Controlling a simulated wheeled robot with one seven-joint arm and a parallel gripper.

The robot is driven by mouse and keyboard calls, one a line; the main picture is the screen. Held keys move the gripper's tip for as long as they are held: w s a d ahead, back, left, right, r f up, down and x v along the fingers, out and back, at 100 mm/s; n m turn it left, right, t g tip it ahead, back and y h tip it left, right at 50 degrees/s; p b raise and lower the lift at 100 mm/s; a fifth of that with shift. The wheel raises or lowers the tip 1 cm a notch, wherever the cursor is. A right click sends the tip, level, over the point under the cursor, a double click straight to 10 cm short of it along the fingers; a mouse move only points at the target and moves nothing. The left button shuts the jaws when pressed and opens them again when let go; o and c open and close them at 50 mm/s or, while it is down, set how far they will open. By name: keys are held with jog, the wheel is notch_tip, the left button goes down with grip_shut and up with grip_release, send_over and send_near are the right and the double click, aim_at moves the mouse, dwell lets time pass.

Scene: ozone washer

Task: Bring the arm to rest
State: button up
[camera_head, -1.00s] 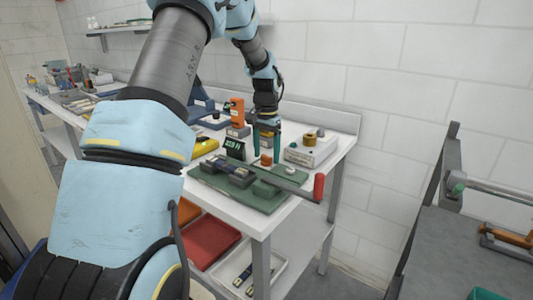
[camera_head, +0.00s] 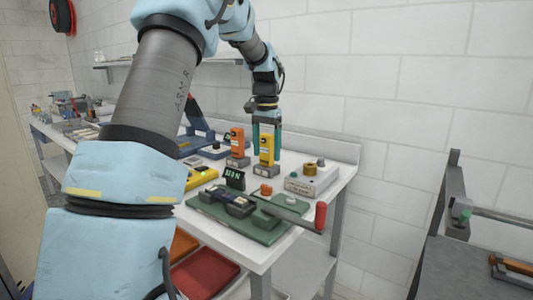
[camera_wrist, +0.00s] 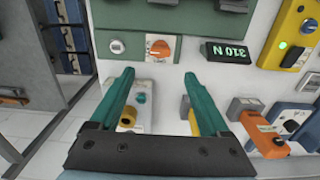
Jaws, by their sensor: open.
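My gripper (camera_head: 267,138) hangs over the back of the white workbench (camera_head: 252,249), pointing down, with its two green fingers apart. In the head view a yellow handheld device (camera_head: 266,148) in a grey base stands right at the fingers; whether they touch it cannot be told there. In the wrist view my gripper (camera_wrist: 160,95) is spread wide with nothing held between the fingertips. The yellow device is partly hidden behind the right finger there (camera_wrist: 185,108). My arm reaches across the left and top of the head view.
An orange device (camera_head: 237,142) stands just left of the yellow one. A green fixture (camera_head: 235,217) with a red-handled lever (camera_head: 320,215) lies in front, beside a display (camera_head: 235,178) reading 310 N. A white box (camera_head: 312,180) sits right. A grey cart (camera_head: 460,260) stands further right.

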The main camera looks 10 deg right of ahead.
jog(key=shift+a, duration=0.1)
jog(key=s+a+f+n, duration=0.4)
jog(key=s+a, duration=0.6)
jog(key=s, duration=0.1)
jog(key=s+a+f+n+t, duration=0.1)
jog(key=s+a+f+n, duration=0.3)
jog(key=s+a, duration=0.6)
jog(key=shift+s+a+f+t, duration=0.3)
jog(key=shift+s+f, duration=0.3)
jog(key=shift+s, duration=0.25)
jog(key=shift+c, duration=0.2)
